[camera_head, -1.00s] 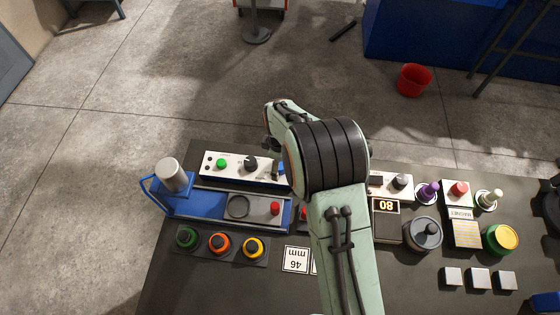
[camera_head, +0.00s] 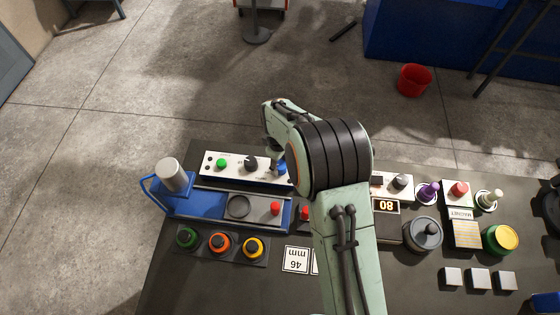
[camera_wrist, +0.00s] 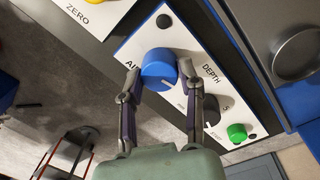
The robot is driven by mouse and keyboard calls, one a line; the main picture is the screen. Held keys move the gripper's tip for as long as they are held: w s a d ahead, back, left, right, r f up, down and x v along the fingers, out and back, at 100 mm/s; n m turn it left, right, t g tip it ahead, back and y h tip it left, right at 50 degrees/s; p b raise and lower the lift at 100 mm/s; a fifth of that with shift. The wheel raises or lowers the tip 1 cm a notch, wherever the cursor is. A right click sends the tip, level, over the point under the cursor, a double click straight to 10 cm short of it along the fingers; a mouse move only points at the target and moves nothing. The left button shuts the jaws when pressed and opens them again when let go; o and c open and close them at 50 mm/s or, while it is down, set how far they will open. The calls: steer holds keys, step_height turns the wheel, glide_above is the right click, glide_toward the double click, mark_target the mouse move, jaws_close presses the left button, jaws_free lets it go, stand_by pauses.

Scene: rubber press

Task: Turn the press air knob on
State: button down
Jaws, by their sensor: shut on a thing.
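The blue air knob (camera_wrist: 159,68) sits on a white panel (camera_wrist: 140,45) beside the letters "AI", the rest of the label being covered. A pale mark shows on its face towards the lower right in the wrist view. My gripper (camera_wrist: 158,72) has one finger on each side of the knob and is shut on it. In the head view, the knob (camera_head: 283,168) is partly hidden by my wrist, at the right of the panel's visible part.
A blue press base (camera_head: 180,205) with a grey post stands in front. Green, orange and yellow buttons (camera_head: 220,243) lie nearer. Open floor lies beyond the table.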

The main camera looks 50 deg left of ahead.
steer(key=m, duration=0.6)
steer(key=shift+f, duration=0.1)
steer(key=m, duration=0.6)
steer(key=shift+m+h, duration=0.3)
steer(key=shift+m, duration=0.1)
stand_by(0.3)
steer(key=c, duration=0.7)
jaws_free()
steer(key=r, duration=1.2)
steer(key=shift+s+a, duration=0.25)
steer(key=shift+a, duration=0.05)
